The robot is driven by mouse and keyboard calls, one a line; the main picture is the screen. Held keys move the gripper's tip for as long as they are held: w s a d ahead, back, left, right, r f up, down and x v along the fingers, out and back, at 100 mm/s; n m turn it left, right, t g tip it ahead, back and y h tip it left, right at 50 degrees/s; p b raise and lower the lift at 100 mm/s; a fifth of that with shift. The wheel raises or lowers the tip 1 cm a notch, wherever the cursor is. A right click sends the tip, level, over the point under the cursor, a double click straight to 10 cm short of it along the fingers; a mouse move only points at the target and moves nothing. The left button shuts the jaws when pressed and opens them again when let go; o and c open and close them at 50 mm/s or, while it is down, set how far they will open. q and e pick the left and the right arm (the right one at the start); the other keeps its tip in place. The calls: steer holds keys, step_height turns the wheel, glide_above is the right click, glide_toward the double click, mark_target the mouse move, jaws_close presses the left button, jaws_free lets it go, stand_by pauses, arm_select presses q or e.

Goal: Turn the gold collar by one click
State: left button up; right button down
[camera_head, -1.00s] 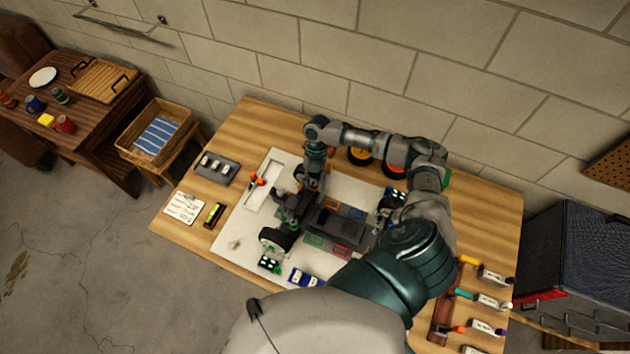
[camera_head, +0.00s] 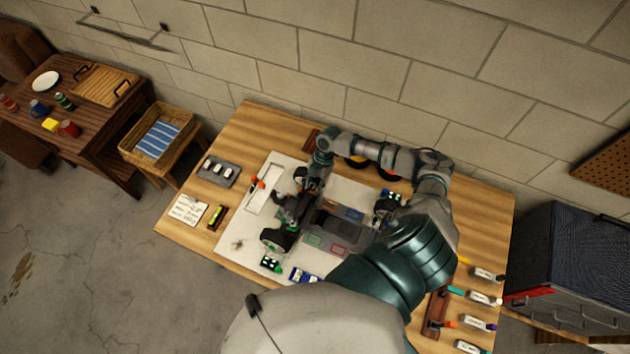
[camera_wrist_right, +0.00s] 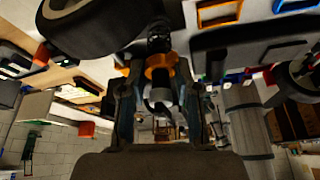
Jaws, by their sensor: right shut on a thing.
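The RC car chassis (camera_head: 325,222) lies on a white mat (camera_head: 259,221) in the head view, partly hidden by my right arm. In the right wrist view, the gold collar (camera_wrist_right: 159,61) is an orange-gold ring around a dark, ribbed shaft (camera_wrist_right: 159,36). My right gripper (camera_wrist_right: 159,72) has one finger on each side of the collar and is shut on it. In the head view my right gripper (camera_head: 287,205) points down at the left end of the car, near a front wheel; the collar cannot be made out there. My left gripper is not in view.
A black wheel (camera_wrist_right: 85,25) is close beside the gripper in the wrist view. A grey tray (camera_head: 219,171), a note card (camera_head: 187,209) and a small level (camera_head: 218,216) lie left of the mat.

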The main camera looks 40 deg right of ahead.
steer(key=shift+a+r+m+t+p, duration=0.1)
steer(key=shift+r+m+t+p, duration=0.3)
steer(key=shift+m, duration=0.3)
steer(key=shift+f+m, duration=0.15)
steer(key=shift+m, duration=0.25)
steer(key=shift+d+f+m+p, duration=0.15)
steer(key=shift+d+m+p, duration=0.15)
steer(key=shift+m+p, duration=0.1)
steer(key=shift+s+d+f+t, duration=0.1)
steer(key=shift+s+d+t, duration=0.05)
steer(key=shift+t, duration=0.15)
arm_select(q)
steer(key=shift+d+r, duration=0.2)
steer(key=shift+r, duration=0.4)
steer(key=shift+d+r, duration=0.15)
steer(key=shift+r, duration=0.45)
arm_select(e)
steer(key=shift+m, duration=0.3)
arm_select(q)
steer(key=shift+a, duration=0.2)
arm_select(e)
steer(key=shift+a, duration=0.2)
steer(key=c, duration=0.8)
jaws_free()
steer(key=shift+c, duration=0.2)
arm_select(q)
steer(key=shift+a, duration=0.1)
